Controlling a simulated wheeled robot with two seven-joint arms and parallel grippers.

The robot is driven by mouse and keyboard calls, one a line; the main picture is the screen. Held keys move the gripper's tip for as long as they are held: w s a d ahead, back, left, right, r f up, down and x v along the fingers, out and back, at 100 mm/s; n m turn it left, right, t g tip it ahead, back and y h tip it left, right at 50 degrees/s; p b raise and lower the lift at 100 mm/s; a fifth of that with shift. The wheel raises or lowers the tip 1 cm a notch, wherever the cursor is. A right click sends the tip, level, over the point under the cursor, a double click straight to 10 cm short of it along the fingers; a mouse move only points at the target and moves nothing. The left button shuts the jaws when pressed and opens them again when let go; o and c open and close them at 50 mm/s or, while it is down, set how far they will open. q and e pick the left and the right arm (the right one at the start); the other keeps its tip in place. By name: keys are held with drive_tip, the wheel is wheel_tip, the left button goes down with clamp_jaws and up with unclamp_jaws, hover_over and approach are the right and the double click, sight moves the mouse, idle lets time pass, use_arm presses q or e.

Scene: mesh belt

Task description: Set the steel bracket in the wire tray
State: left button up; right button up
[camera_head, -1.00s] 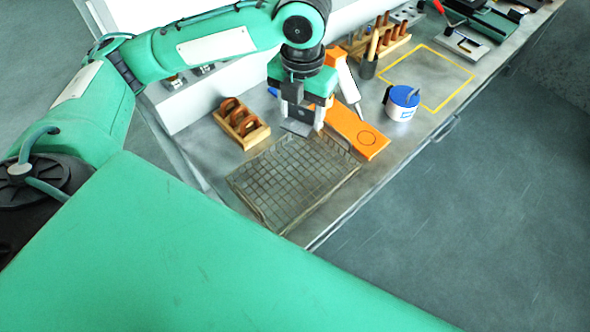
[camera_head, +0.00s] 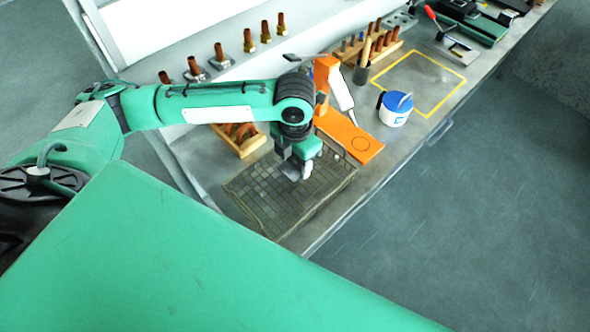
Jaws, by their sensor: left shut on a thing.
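The wire tray (camera_head: 264,202), a shallow dark mesh basket, lies on the steel bench near its front edge. My left gripper (camera_head: 299,175) points down over the far middle part of the tray. It is shut on the steel bracket (camera_head: 289,170), a small grey metal piece that shows at the left of the fingers. The fingers and wrist partly hide the bracket. I cannot tell whether the bracket touches the mesh. My right gripper is out of view.
An orange stand (camera_head: 345,134) is close behind the tray's right side. A wooden rack (camera_head: 247,146) stands behind its left, partly hidden by my arm. A blue-lidded white pot (camera_head: 396,108) stands farther right. The yellow-outlined area (camera_head: 420,75) is empty.

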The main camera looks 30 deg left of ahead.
sight(295, 167)
use_arm(q)
drive_tip(key=shift+f+p, duration=0.35)
drive_tip(key=shift+f, duration=2.5)
drive_tip(key=o, duration=1)
drive_tip(key=shift+f, duration=0.1)
drive_tip(key=shift+o, duration=0.2)
drive_tip(key=shift+r, duration=0.2)
wheel_tip(295, 167, up, 12)
drive_tip(key=shift+f+b, duration=0.1)
drive_tip(key=shift+b, duration=0.95)
